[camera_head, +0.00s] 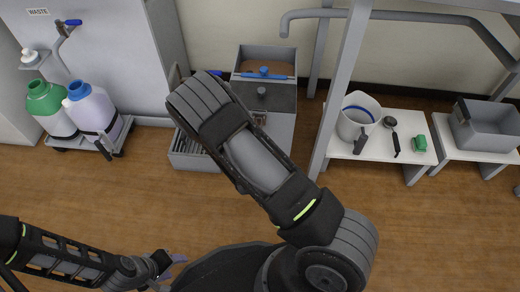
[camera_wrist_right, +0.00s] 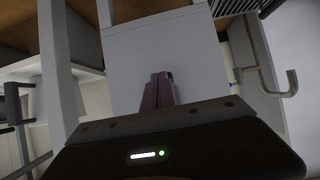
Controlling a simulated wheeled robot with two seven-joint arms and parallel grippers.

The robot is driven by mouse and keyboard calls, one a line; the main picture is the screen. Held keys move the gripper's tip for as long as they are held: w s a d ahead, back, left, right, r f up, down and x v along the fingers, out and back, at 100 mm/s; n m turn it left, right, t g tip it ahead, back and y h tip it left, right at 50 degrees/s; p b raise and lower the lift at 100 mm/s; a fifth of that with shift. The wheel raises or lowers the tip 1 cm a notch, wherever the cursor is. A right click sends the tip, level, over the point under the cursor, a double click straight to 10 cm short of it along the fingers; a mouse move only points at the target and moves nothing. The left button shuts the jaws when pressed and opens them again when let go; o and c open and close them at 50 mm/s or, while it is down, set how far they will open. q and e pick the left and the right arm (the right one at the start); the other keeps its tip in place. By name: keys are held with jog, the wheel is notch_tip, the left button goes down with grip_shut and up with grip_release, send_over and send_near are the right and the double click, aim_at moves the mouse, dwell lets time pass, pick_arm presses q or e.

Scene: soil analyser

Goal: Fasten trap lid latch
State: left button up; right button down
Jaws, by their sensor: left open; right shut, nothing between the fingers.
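A grey box, which I take to be the trap (camera_head: 280,123), stands against the back wall. Its upper section holds brown material, with a blue handle (camera_head: 264,73) across the front. Below that is a dark grey lid-like panel (camera_head: 283,98) with a round knob (camera_head: 262,92). I cannot make out which part is the latch. My right arm crosses the centre and hides the box's left side; its gripper is hidden there. In the right wrist view my right gripper (camera_wrist_right: 158,90) is shut and empty before a pale grey panel (camera_wrist_right: 185,55). My left gripper (camera_head: 170,263) is open and empty at the lower left.
A waste cabinet (camera_head: 105,50) stands at the left, with a green-capped bottle (camera_head: 47,108) and a blue-capped bottle (camera_head: 90,108) before it. A white bench (camera_head: 382,147) at the right holds a bucket (camera_head: 355,118). A grey post (camera_head: 341,85) rises beside it. Wooden floor is clear at the lower right.

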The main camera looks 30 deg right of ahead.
pick_arm(q)
jog(key=shift+r+p, duration=0.65)
jog(key=shift+r, duration=0.1)
pick_arm(e)
jog(key=shift+r, duration=0.85)
pick_arm(q)
jog(key=shift+s, duration=0.1)
